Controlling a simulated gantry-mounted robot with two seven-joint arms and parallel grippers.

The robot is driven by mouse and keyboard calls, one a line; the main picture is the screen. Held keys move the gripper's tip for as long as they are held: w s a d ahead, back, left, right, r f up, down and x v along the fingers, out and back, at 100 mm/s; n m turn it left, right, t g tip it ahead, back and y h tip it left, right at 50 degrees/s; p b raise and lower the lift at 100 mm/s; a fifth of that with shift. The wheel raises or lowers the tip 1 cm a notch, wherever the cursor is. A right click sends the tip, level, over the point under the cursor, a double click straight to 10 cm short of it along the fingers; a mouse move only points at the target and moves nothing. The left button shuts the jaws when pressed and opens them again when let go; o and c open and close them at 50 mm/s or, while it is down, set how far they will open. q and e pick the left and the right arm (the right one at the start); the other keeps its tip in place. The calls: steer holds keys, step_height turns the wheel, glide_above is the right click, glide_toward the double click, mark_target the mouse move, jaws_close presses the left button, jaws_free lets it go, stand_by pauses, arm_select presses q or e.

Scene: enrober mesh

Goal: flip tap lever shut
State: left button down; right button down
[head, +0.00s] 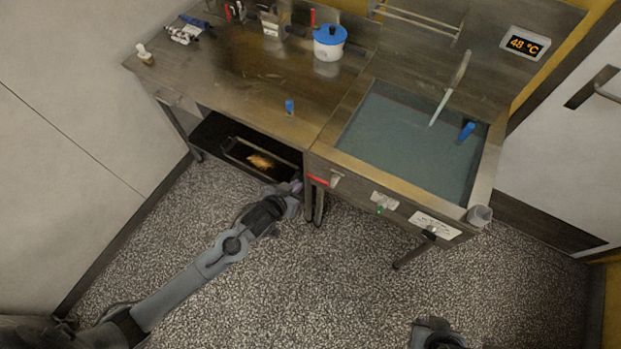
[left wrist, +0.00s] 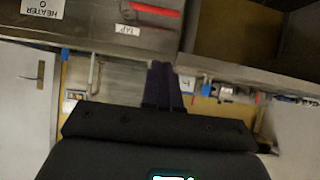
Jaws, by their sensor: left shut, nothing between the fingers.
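The red tap lever (head: 318,181) is on the front of the steel tank unit, near its left corner, and lies roughly level. It also shows at the top of the left wrist view (left wrist: 155,9), beside a small white TAP label (left wrist: 127,30). My left gripper (head: 297,186) is close to the lever, just left of and below it in the head view. In the left wrist view its two dark fingers (left wrist: 163,80) are shut and empty, with the lever apart from their tips. A dark part of my right arm shows at the bottom edge of the head view; its gripper is not seen.
The tank (head: 405,140) holds greyish liquid with a blue item in it. The front panel carries a HEATER label (left wrist: 43,8). A low shelf with a dark tray (head: 240,150) is left of my gripper, under the worktop (head: 235,75). The floor is clear.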

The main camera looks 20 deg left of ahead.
arm_select(q)
steer(key=b, duration=0.1)
glide_above(309, 175)
steer(key=s+d, duration=0.1)
steer(key=s, duration=0.2)
step_height(309, 175, down, 5)
steer(key=shift+w+d+f+b, duration=0.15)
steer(key=shift+f+b, duration=0.1)
steer(key=shift+f, duration=0.85)
steer(key=shift+w+d+f+b, duration=0.15)
steer(key=shift+f+b, duration=0.1)
steer(key=shift+f, duration=0.8)
steer(key=shift+s+a+f, duration=0.1)
steer(key=shift+a, duration=0.05)
